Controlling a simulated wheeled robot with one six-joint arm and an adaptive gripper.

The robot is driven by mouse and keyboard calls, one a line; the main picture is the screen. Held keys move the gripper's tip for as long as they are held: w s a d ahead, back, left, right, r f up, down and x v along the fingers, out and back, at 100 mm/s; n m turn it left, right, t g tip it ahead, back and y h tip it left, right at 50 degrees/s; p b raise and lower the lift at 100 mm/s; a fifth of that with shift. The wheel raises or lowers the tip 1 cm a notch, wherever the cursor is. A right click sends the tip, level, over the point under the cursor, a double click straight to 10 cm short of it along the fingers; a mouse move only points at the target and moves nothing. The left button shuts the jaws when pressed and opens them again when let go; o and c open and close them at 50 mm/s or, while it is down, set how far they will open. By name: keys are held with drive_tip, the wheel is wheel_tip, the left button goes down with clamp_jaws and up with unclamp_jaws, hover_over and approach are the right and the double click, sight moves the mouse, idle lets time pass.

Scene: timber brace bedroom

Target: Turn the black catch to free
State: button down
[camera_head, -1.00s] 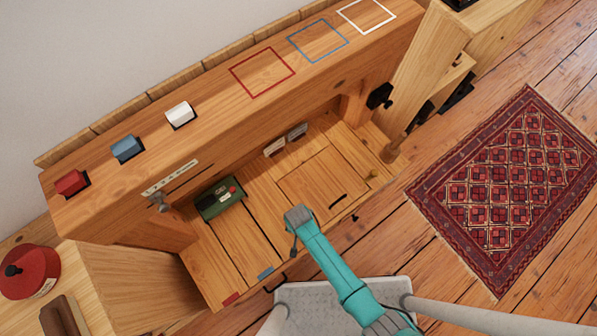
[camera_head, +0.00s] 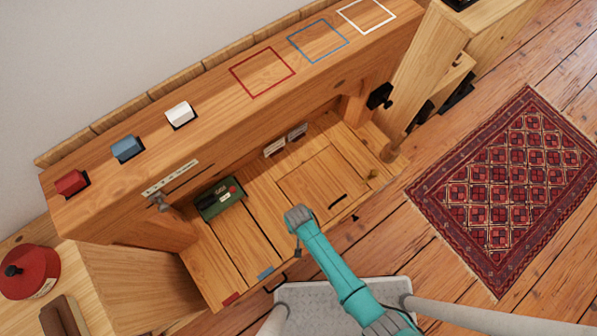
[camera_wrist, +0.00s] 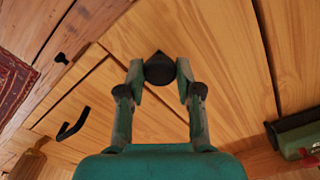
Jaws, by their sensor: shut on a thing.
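The black catch (camera_wrist: 160,68) is a small dark knob with a pointed end, on the pale timber boards in the wrist view. The point faces the top of that view. My gripper (camera_wrist: 160,73) has its two green fingers closed on either side of the catch, touching it. In the head view my arm reaches down over the boarded floor of the bench, and the catch is hidden there behind my wrist.
A hatch with a black handle (camera_head: 338,201) lies beside the arm; the handle also shows in the wrist view (camera_wrist: 73,122). A green box (camera_head: 219,199) stands left. Red (camera_head: 71,182), blue (camera_head: 126,148) and white blocks (camera_head: 180,114) sit on the upper ledge.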

drive_tip(key=n, duration=1.2)
drive_tip(key=shift+n, duration=1.9)
drive_tip(key=c, duration=0.8)
unclamp_jaws()
drive_tip(key=shift+o, duration=0.2)
drive_tip(key=shift+r, duration=0.1)
